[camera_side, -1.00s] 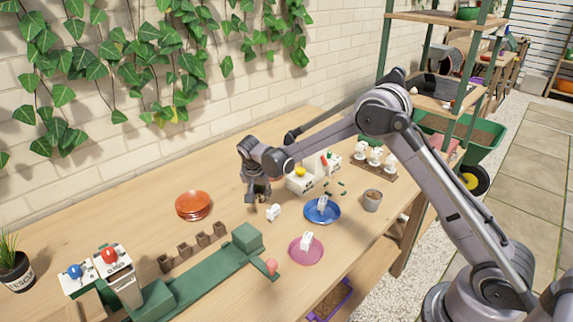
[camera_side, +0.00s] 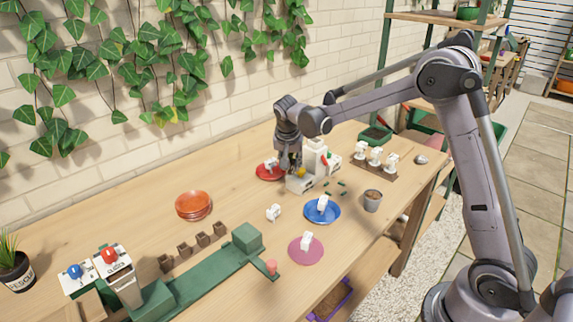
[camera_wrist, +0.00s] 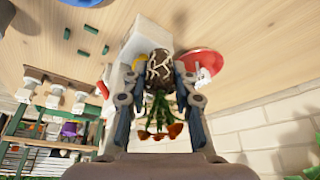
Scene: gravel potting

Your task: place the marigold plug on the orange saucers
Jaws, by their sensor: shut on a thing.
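The marigold plug (camera_wrist: 159,62) shows in the wrist view as a dark root ball with white roots, green leaves and orange-red blooms. My gripper (camera_wrist: 160,77) is shut on it, with a finger on each side of the plug. In the side view my gripper (camera_side: 291,168) is over the back of the table, beside the white machine and near the red saucer; the plug is hard to make out there. The stacked orange saucers (camera_side: 193,206) lie on the table to the left, well away from my gripper, with nothing on top.
The white machine (camera_side: 301,183) and red saucer (camera_side: 267,174) are close to my gripper. A blue saucer (camera_side: 333,214) and a pink saucer (camera_side: 305,256) carry white pieces. A small white piece (camera_side: 273,212) stands between. A green conveyor (camera_side: 205,272) runs along the front left.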

